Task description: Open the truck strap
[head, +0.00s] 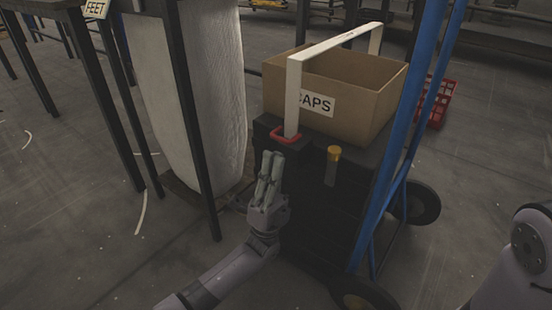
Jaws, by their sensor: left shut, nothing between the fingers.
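A pale strap (330,43) runs over an open cardboard box (380,78) labelled "CAPS" and down its front left side. The strap's lower end meets a red handle or buckle (287,136) at the top front edge of a black stack (305,200) on the hand truck (410,120), which has a blue frame. My left gripper (271,158) is shut and empty, fingers pointing up. In the picture it is just below and left of the red buckle; whether it touches the stack I cannot tell. My right arm shows at the right edge, but its gripper is outside the view.
A yellow-topped piece (334,153) is on the front of the black stack. A large white wrapped roll (190,80) stands left of the truck among dark posts. A red crate (437,102) lies behind the truck. The floor at front left is open.

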